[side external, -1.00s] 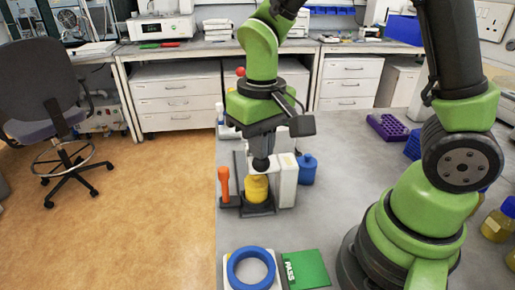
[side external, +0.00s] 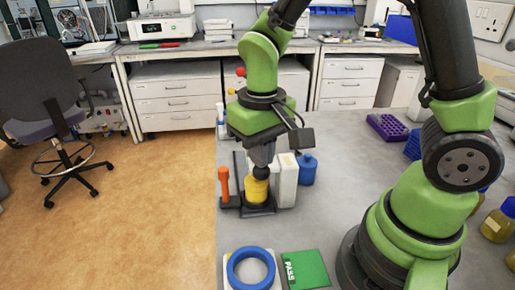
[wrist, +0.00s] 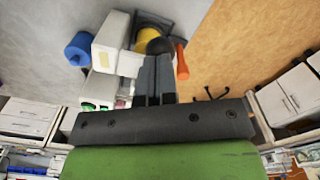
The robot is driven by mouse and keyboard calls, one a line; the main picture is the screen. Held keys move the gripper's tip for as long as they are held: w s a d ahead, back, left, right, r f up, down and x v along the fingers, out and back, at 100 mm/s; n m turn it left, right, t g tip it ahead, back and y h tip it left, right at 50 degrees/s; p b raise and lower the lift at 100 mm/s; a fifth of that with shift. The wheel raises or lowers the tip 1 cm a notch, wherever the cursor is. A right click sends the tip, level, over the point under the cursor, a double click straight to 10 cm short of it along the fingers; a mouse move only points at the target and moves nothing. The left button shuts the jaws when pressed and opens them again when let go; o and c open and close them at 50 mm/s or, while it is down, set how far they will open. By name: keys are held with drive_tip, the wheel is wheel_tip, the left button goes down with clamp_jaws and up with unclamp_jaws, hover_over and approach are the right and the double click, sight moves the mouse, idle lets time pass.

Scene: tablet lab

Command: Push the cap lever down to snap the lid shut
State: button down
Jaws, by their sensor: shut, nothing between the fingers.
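A yellow container (side external: 256,190) stands in a dark fixture (side external: 262,210) with a white upright block (side external: 285,180) at its right. A black ball knob (side external: 261,172) is right above the container; it looks like the end of the cap lever, whose arm is mostly hidden. My gripper (side external: 264,163) points down with its fingers shut and empty, the tips at the knob and seemingly touching it. In the wrist view, the shut fingers (wrist: 158,62) end at the black knob (wrist: 160,46), over the yellow container (wrist: 146,34). The lid is hidden under the knob.
An orange handle (side external: 224,184) stands upright left of the container. A blue bottle (side external: 307,169) is right of the white block. A blue ring (side external: 250,268) and a green PASS card (side external: 306,268) lie in front. The bench between card and fixture is clear.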

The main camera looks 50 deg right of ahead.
idle(0.6)
drive_tip(key=shift+w+d+r, duration=0.15)
drive_tip(key=shift+r, duration=0.95)
drive_tip(key=shift+r, duration=0.2)
drive_tip(key=shift+r, duration=0.3)
